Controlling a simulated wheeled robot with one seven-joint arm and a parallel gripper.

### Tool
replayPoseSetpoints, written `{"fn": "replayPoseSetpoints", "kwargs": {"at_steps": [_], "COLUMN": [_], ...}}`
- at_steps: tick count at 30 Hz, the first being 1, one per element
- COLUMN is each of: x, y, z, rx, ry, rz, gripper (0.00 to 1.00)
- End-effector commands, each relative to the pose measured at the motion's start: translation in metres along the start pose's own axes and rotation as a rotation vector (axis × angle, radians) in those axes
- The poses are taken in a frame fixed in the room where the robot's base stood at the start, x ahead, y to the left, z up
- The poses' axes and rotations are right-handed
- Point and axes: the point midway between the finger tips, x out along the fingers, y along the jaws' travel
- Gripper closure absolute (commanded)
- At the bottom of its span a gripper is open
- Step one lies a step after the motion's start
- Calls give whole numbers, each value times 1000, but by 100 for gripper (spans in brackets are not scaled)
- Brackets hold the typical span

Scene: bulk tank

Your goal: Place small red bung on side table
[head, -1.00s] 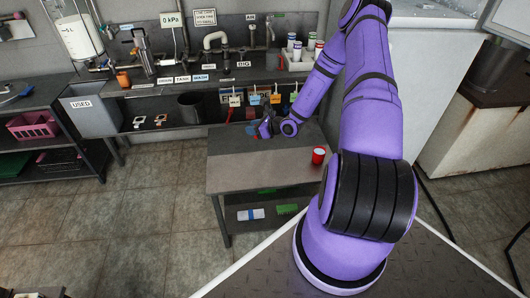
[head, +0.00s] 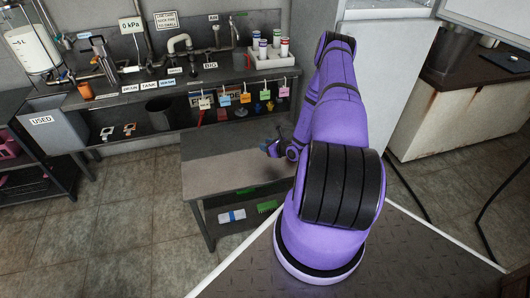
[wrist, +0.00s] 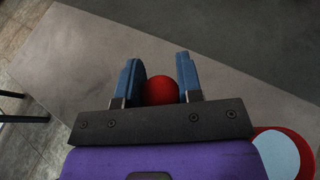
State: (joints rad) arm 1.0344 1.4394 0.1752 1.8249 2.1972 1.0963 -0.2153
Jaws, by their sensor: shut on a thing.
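The small red bung (wrist: 160,91) sits between the two blue fingers of my gripper (wrist: 160,84) in the wrist view. My gripper is shut on it. In the head view my gripper (head: 275,147) is over the right part of the grey side table (head: 215,178), and the bung cannot be made out there. The table top (wrist: 215,55) fills most of the wrist view beneath the fingers. I cannot tell how far above the top the bung is.
A red-rimmed round thing (wrist: 285,152), pale blue inside, is at the lower right of the wrist view. Behind the table is a bench with pipes, coloured tags and a white rack (head: 270,58) of bottles. The left part of the table top is clear.

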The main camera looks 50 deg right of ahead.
Motion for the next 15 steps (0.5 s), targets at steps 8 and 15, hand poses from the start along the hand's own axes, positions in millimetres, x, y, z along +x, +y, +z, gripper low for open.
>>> {"fn": "replayPoseSetpoints", "kwargs": {"at_steps": [8, 15], "x": [11, 16], "y": [1, 0], "z": [-27, -39], "rx": [1, 0], "ry": [1, 0], "rz": [1, 0], "gripper": [89, 89]}}
